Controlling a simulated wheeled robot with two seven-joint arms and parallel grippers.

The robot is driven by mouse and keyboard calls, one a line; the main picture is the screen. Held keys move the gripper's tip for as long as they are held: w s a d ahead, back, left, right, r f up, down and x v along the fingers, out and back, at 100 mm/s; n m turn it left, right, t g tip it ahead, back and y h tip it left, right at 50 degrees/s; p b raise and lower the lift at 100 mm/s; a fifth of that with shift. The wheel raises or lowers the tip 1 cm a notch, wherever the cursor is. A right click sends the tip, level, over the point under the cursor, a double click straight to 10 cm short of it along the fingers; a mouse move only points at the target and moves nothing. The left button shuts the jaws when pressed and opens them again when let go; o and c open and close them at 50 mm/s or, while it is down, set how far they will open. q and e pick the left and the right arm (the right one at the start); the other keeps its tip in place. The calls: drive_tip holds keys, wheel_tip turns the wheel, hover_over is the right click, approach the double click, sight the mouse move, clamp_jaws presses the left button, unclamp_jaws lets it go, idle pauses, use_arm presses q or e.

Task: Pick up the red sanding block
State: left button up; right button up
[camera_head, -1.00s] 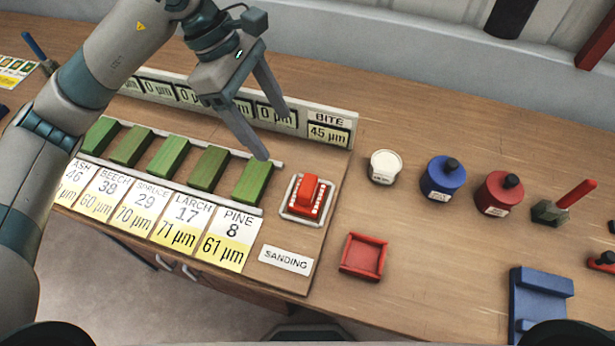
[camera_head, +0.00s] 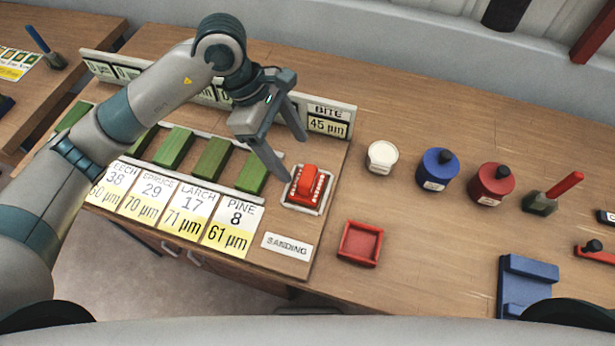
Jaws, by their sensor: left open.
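The red sanding block (camera_head: 309,183) sits in a small pale-rimmed holder (camera_head: 290,205) on the wooden board, just above the SANDING label (camera_head: 287,246). My left gripper (camera_head: 296,160) is open and empty. Its two fingers point down toward the block, one tip near the block's upper left and the other farther back by the BITE sign. The fingers look above the block and apart from it; the exact height is hard to tell. My right gripper is not in view.
Several green blocks (camera_head: 212,159) stand in a row left of the holder, behind wood-name cards (camera_head: 232,224). A BITE sign panel (camera_head: 328,121) rises behind. A red tray (camera_head: 360,243), white jar (camera_head: 382,157), blue pot (camera_head: 438,170) and dark red pot (camera_head: 491,184) stand to the right.

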sight(302, 173)
use_arm(q)
drive_tip(key=shift+p+x, duration=0.4)
drive_tip(key=shift+x, duration=0.8)
drive_tip(key=shift+d+f, duration=0.2)
drive_tip(key=shift+f, duration=0.4)
drive_tip(key=shift+s+d+f+p, duration=0.2)
drive_tip(key=shift+f+p, duration=0.3)
drive_tip(key=shift+p, duration=0.35)
drive_tip(key=p+x, duration=0.1)
drive_tip(key=x, duration=0.2)
drive_tip(key=shift+a+p, duration=0.15)
drive_tip(key=shift+p, duration=0.25)
drive_tip(key=shift+f, duration=0.55)
drive_tip(key=c, duration=1.2)
